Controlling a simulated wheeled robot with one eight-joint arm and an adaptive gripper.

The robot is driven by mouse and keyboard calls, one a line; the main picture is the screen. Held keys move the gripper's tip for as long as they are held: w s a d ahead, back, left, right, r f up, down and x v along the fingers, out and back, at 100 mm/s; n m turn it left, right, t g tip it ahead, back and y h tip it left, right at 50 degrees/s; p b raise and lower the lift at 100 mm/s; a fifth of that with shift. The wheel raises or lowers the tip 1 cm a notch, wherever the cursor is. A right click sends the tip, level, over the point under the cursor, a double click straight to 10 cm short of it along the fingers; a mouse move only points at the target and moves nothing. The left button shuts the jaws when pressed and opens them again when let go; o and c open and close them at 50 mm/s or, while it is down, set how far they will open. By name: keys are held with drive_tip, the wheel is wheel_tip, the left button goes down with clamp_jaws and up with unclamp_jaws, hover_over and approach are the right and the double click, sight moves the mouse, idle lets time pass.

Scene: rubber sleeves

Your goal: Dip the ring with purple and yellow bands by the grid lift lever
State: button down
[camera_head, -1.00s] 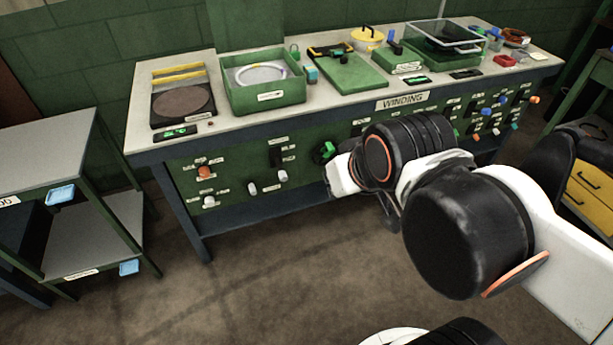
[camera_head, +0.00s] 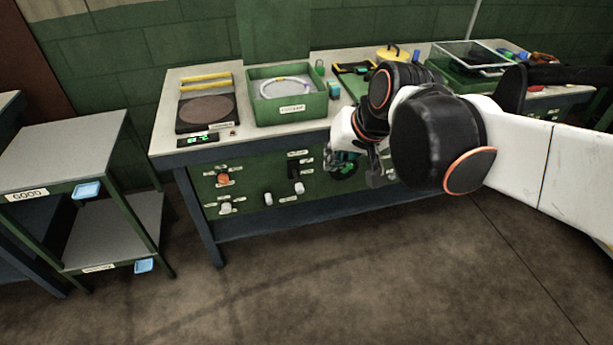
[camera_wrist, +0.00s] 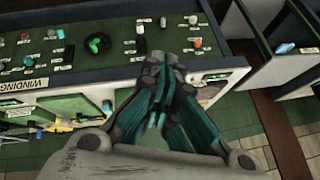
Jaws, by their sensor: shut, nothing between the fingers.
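A pale ring (camera_head: 287,82) with a small purple patch lies in the green open-topped tank (camera_head: 289,113) on the bench; its other bands are too small to tell. A black lever with a pale lower end (camera_head: 298,186) is on the bench's green front panel below the tank; it shows as a dark shape in the wrist view (camera_wrist: 141,45). Its label is too small to read, so I cannot tell if it is the grid lift lever. My gripper (camera_head: 342,163), with teal fingers, is shut and empty in front of the panel, right of this lever. It also shows in the wrist view (camera_wrist: 164,85).
A green knob (camera_wrist: 97,43) is beside my gripper. An orange knob (camera_head: 223,179) and several pale knobs are on the panel's left. A dark round plate (camera_head: 207,110) is left of the tank. A grey shelf (camera_head: 66,150) stands left; the floor ahead is clear.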

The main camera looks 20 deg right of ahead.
drive_tip(key=w+d+f+m+y+p, duration=0.15)
drive_tip(key=w+f, duration=0.25)
drive_tip(key=w, duration=0.5)
drive_tip(key=w+d+f+m+y, duration=0.1)
drive_tip(key=w+f+m+y, duration=0.15)
drive_tip(key=w, duration=0.65)
drive_tip(key=w+d+f+m+y+p, duration=0.1)
drive_tip(key=w+f+m, duration=0.1)
drive_tip(key=w+f, duration=0.5)
drive_tip(key=w+d+f+m+t+y+b, duration=0.1)
drive_tip(key=w+d+f, duration=0.1)
drive_tip(key=w+f, duration=0.25)
drive_tip(key=w+d+f+m, duration=0.1)
drive_tip(key=w+d+f, duration=0.2)
drive_tip(key=f, duration=0.3)
drive_tip(key=m+t+b, duration=0.2)
drive_tip(key=m+b, duration=0.2)
drive_tip(key=b, duration=0.3)
approach(297, 180)
drive_tip(key=shift+w+f, duration=2.5)
drive_tip(key=shift+f, duration=1)
drive_tip(key=shift+a, duration=0.3)
drive_tip(key=shift+s+r+g+p, duration=0.1)
drive_tip(key=shift+r+g+p, duration=0.1)
drive_tip(key=shift+g+p, duration=0.15)
drive_tip(key=shift+f, duration=0.1)
